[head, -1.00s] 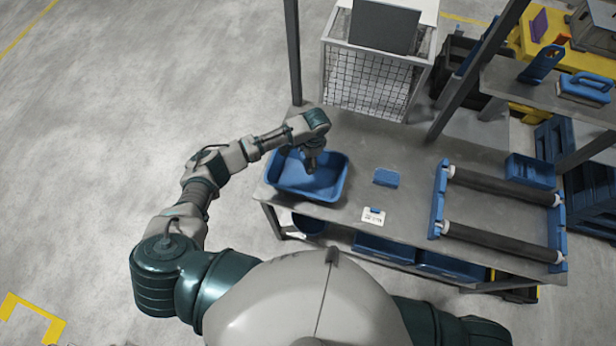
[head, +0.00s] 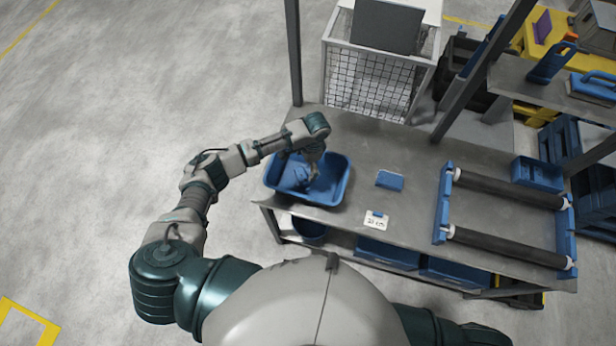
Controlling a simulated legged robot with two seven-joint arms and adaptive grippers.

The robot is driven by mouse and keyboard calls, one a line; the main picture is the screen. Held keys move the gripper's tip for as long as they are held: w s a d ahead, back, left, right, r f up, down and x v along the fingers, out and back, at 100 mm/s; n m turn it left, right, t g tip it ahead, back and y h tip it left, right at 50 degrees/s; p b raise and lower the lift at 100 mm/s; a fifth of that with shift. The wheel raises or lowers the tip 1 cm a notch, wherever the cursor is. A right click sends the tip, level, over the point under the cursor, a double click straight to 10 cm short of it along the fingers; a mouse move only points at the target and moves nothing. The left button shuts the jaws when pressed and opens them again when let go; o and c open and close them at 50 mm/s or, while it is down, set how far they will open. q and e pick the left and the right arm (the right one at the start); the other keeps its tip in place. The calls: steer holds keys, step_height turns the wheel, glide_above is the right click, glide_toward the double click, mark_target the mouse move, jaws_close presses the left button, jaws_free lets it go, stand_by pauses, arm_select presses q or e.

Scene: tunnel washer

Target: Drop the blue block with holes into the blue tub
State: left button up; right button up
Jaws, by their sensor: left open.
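The blue tub (head: 341,192) stands on the left end of the grey workbench. My left gripper (head: 312,174) points down over the tub and is open. A blue blocky shape (head: 298,178) shows inside the tub, beside and partly behind the gripper. It looks like the blue block, but its holes are too small to make out. I cannot tell whether it touches the fingers. My right gripper is out of view.
A blue box-like piece (head: 389,181) and a white card (head: 376,221) lie on the bench (head: 415,160) right of the tub. A blue-ended roller frame (head: 443,205) stands further right. A wire cage (head: 372,82) and a dark post (head: 294,50) are behind.

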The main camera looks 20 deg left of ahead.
arm_select(q)
steer(key=shift+a+r, duration=0.15)
steer(key=shift+r, duration=0.1)
step_height(320, 180, up, 11)
steer(key=w+d, duration=0.1)
steer(key=d, duration=0.2)
steer(key=s+d+f+n+t+h, duration=0.1)
steer(key=s+d+f+h, duration=0.1)
steer(key=s+f, duration=0.4)
steer(key=s+d+f+n+t+h, duration=0.1)
steer(key=s+d+f+h, duration=0.25)
steer(key=s, duration=0.35)
steer(key=s+a+f+n+t+y, duration=0.2)
steer(key=s+a+n+t+y, duration=0.3)
steer(key=s+a, duration=0.95)
step_height(320, 180, down, 26)
steer(key=a+n+g+h+b, duration=0.1)
steer(key=a+g, duration=0.1)
steer(key=g, duration=0.2)
steer(key=s+a+f+g+b, duration=0.1)
steer(key=s+a+f, duration=0.2)
steer(key=s+f, duration=1.5)
steer(key=shift+f, duration=0.55)
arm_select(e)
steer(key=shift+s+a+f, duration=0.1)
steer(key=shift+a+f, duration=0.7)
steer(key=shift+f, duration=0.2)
